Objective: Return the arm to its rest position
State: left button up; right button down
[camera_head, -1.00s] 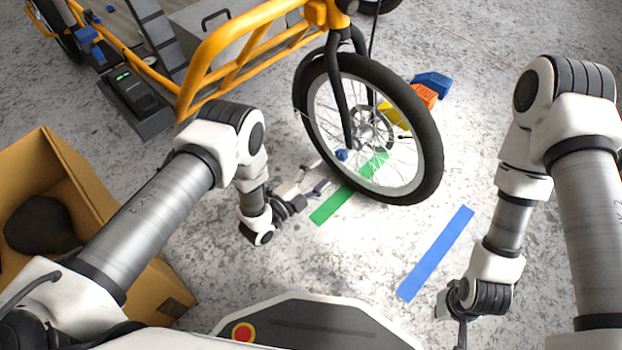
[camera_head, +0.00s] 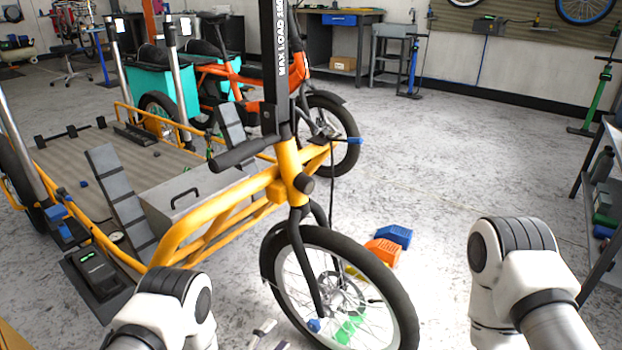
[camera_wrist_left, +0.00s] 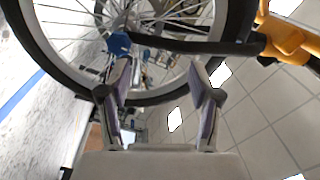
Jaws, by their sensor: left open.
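My left gripper (camera_head: 268,338) shows only by its fingertips at the bottom edge of the head view, left of the front wheel (camera_head: 403,325) of the yellow cargo bike (camera_head: 215,208). In the left wrist view my left gripper (camera_wrist_left: 163,80) has its two fingers spread, with nothing held between them. A blue piece (camera_wrist_left: 119,43) at the wheel hub appears beside the left fingertip; I cannot tell whether they touch. The blue piece also shows in the head view (camera_head: 313,325). My right arm (camera_head: 515,270) comes in at the lower right; its gripper is out of frame.
Orange (camera_head: 383,250) and blue (camera_head: 394,236) blocks lie on the floor behind the front wheel. A red bike (camera_head: 335,125) stands farther back. A shelf (camera_head: 600,190) is at the right edge. The floor right of the wheel is clear.

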pick_arm(q)
jog(key=s+a+n+g+y+p, duration=0.3)
jog(key=s+a+n+g+y, duration=0.2)
jog(key=s+a+n+y, duration=0.45)
jog(key=s+a+f+n+g, duration=0.1)
jog(key=s+a+n+g, duration=0.3)
jog(key=s, duration=0.6)
jog(key=s+a+f+n+g, duration=0.2)
jog(key=s+n+g, duration=0.35)
jog(key=s, duration=0.45)
notch_tip(320, 180, up, 38)
jog(key=s+n+p, duration=0.1)
jog(key=p, duration=3.6)
jog(key=shift+s+a+r+g+y+p, duration=0.15)
jog(key=shift+a+g+y+p, duration=0.05)
jog(key=shift+g+y+p, duration=0.15)
pick_arm(e)
notch_tip(320, 180, up, 42)
